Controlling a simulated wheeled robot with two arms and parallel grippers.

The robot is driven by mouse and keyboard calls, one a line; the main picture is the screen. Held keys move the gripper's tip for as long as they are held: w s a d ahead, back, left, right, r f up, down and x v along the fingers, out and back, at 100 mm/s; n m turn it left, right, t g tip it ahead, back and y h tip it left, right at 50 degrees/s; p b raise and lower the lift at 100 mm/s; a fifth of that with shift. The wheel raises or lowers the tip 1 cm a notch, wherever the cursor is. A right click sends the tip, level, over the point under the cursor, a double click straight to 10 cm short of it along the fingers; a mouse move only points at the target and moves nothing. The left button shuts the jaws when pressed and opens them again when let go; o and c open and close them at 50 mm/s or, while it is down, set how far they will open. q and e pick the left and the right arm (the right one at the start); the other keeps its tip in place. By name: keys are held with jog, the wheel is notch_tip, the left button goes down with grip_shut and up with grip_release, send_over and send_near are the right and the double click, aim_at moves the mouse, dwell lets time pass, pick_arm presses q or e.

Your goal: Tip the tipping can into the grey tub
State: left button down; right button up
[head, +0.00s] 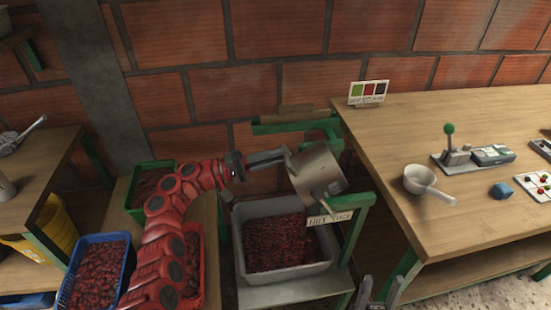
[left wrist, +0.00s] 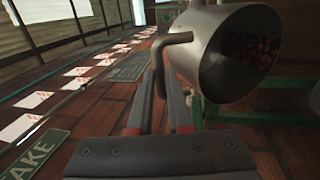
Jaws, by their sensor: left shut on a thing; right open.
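The tipping can (head: 316,172) is a metal cylinder on a green frame, tilted above the grey tub. In the left wrist view the can (left wrist: 205,45) shows its open mouth, with dark red fruit inside. The grey tub (head: 329,268) stands below it and holds a layer of dark red fruit. My left gripper (head: 282,157) is shut on the can's bent handle (left wrist: 160,65), at the can's left side. My right gripper (head: 379,294) is open and empty at the bottom edge of the head view, right of the tub.
A lettered sign (head: 330,217) hangs on the frame beside the tub. Blue (head: 72,255), green and red crates of fruit stand at left.

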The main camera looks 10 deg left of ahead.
pick_arm(q)
jog(key=shift+d+f, duration=0.1)
jog(key=shift+f, duration=0.3)
jog(key=c, duration=0.8)
grip_release()
jog(key=shift+c, duration=0.2)
jog(key=shift+r, duration=0.1)
jog(key=b+v, duration=0.1)
jog(key=v, duration=1.6)
jog(key=shift+a, duration=0.25)
